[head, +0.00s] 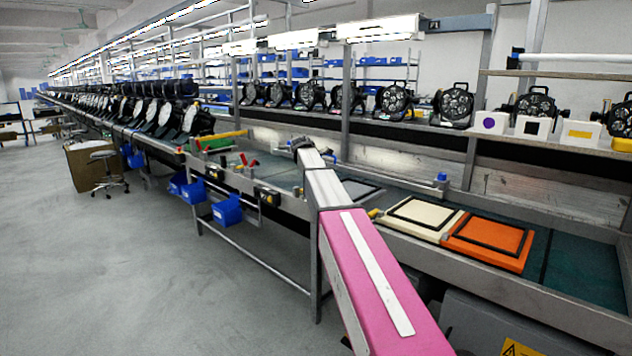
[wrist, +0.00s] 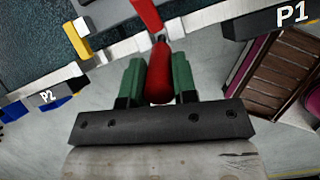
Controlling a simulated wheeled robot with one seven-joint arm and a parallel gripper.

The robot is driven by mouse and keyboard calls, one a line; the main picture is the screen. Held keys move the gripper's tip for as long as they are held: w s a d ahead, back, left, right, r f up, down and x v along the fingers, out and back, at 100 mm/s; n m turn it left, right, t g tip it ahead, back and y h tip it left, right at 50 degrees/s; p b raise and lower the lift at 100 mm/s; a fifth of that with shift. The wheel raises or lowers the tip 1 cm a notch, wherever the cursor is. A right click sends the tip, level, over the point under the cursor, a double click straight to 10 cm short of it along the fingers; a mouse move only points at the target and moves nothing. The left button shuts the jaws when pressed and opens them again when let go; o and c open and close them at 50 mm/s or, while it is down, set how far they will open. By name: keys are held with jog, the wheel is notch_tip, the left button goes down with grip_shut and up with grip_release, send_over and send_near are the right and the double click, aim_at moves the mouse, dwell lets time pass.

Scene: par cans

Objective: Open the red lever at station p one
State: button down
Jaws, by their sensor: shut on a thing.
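The red lever (wrist: 158,88) is in the upper middle of the wrist view, between the two green fingers of my gripper (wrist: 157,76). The fingers are shut on its rounded red handle, one on each side. A dark label reading P1 (wrist: 291,14) is at the upper right, on the rail beside the lever. In the head view my pink and white arm reaches out to the bench edge. There the fingers and the held lever are too small or hidden to make out.
A P2 label (wrist: 48,97) and a yellow handle (wrist: 75,40) are left of the lever. Blue bins (head: 227,210) hang below the bench front. Cream (head: 399,231) and orange (head: 478,256) framed panels lie on the bench to the right.

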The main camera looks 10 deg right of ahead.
jog(key=c, duration=0.9)
grip_release()
jog(key=shift+d, duration=0.1)
jog(key=v, duration=1.1)
jog(key=shift+f, duration=0.15)
